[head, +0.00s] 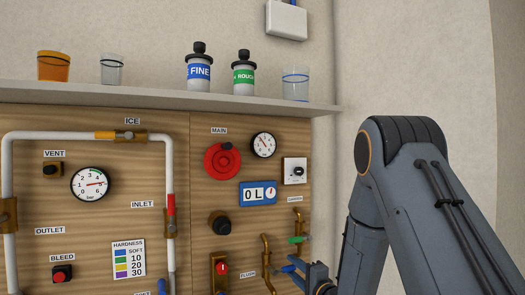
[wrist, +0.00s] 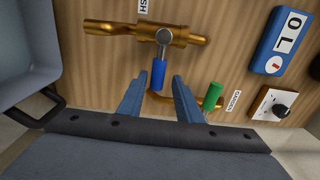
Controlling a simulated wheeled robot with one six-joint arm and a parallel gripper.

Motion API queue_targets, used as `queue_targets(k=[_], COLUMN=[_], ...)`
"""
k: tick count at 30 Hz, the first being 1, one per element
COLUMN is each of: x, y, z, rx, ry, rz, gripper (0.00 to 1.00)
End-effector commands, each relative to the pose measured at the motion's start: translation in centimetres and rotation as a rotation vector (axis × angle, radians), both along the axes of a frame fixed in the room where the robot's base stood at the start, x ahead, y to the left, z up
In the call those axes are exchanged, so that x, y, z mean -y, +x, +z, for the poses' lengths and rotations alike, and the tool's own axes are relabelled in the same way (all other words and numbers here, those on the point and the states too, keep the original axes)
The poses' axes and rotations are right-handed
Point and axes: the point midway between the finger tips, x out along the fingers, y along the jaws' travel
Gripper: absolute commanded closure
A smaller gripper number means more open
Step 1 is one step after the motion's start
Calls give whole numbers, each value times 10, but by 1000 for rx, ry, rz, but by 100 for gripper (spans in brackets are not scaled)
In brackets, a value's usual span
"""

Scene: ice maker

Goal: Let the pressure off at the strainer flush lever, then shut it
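The flush lever has a blue handle (wrist: 158,73) on a grey pivot, mounted on a brass valve (wrist: 175,34) beside a partly cut-off label. The handle points toward my gripper. My gripper (wrist: 160,88) is open, with one finger on each side of the blue handle's end; I cannot tell whether either finger touches it. In the head view the blue handle (head: 288,268) shows at the low right of the panel, near the FLUSH label (head: 247,274), with my gripper (head: 301,268) beside it.
A green lever (wrist: 212,96) sits close to the right finger; it also shows in the head view (head: 298,240). A blue display box (wrist: 284,40) and a switch plate (wrist: 268,104) are farther right. A grey-blue container (wrist: 25,55) with a dark handle stands at the left.

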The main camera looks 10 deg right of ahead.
Motion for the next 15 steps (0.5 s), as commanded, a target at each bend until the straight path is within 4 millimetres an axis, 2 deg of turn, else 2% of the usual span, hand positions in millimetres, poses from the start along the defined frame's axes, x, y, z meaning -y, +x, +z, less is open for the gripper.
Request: queue_targets(k=[9, 15], x=[-2, 3], y=[-1, -16], z=[1, 2], rx=[0, 0], ry=[0, -1], rz=[3, 3], gripper=[66, 66])
